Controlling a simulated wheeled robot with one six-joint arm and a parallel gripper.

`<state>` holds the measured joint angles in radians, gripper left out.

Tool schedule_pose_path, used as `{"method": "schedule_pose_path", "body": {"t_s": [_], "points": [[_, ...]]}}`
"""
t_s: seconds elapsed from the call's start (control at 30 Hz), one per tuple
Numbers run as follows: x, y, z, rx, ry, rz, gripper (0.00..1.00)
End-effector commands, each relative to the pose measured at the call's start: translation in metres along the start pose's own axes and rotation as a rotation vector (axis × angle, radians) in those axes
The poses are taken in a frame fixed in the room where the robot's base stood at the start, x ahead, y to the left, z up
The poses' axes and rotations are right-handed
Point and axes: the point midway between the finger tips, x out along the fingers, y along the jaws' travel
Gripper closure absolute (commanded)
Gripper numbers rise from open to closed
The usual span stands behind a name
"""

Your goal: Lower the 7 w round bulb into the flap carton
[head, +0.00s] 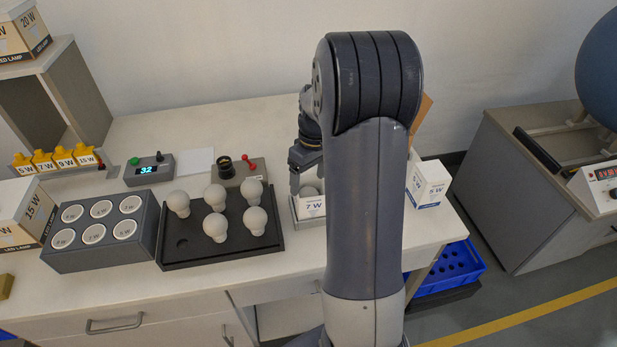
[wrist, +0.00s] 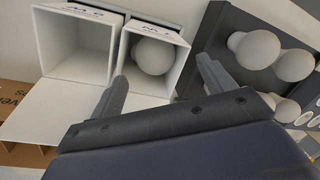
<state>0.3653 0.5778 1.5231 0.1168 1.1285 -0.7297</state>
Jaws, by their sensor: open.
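The round bulb is a white bulb (wrist: 153,56) inside an open white carton (wrist: 180,70) in the wrist view. My gripper (wrist: 162,70) is open and empty, with one finger on each side of the bulb's carton opening, apart from the bulb. In the head view my gripper (head: 304,168) is just above and behind that carton, partly hidden by my arm. A second open white carton (wrist: 72,48) beside it is empty, with a white flap (wrist: 60,115) folded out.
A black tray (head: 182,243) with several bulbs (head: 215,226) lies left of the cartons. A grey block with several round sockets (head: 100,207) stands further left. A white 5 W carton (head: 430,185) stands to the right. My arm hides the bench between the cartons.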

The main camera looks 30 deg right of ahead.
Motion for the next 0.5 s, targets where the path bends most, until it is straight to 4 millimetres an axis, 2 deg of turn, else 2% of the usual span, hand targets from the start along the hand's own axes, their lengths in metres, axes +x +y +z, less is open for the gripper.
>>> {"method": "schedule_pose_path", "body": {"t_s": [0.5], "points": [[-0.090,0.001,0.000,0.001,0.003,0.003,0.22]]}}
